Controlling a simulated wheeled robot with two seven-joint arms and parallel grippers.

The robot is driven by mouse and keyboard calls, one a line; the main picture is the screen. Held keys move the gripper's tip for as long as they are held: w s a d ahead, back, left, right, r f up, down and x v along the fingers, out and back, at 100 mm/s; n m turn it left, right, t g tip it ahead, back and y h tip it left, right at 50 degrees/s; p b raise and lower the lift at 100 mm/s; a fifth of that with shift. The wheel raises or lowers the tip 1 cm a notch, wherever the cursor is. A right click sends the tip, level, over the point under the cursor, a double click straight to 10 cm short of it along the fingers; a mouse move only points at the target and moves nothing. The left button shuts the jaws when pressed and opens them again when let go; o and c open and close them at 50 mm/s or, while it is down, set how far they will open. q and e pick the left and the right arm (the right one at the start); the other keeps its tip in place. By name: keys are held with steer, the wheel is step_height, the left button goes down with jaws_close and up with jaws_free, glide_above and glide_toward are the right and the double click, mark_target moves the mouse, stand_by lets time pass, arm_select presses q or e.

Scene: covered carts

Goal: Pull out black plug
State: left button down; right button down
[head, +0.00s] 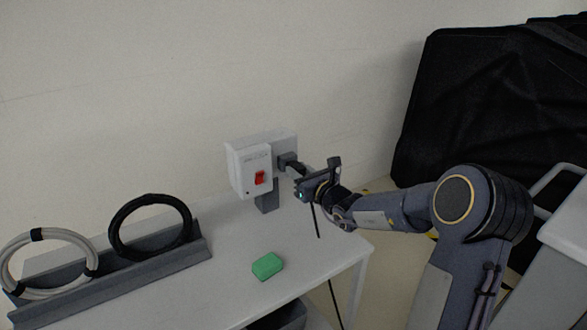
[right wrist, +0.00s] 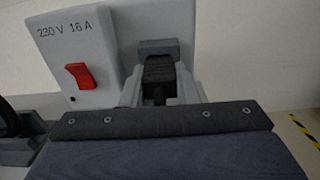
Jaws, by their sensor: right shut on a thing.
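The black plug (right wrist: 160,74) is at the grey socket (right wrist: 158,47) on the side of the white power box (head: 248,171). In the right wrist view the plug sits between my fingers, and its front end meets the socket. I cannot tell how deep it sits. My right gripper (head: 296,170) is shut on the plug, reaching in from the right. The box has a red switch (head: 260,178), which also shows in the right wrist view (right wrist: 80,76) under the print "230 V 16 A". A dark cable (head: 315,220) hangs below the gripper. My left gripper is not in view.
The box stands on a grey post (head: 267,197) on a white table (head: 215,292). A green block (head: 267,265) lies in front. A black coil (head: 150,228) and a white coil (head: 48,263) stand in a grey rack at left. A black-covered cart (head: 490,110) is at right.

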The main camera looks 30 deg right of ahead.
steer(key=shift+s+d+b, duration=0.2)
steer(key=shift+s+b, duration=0.3)
steer(key=shift+s, duration=1.95)
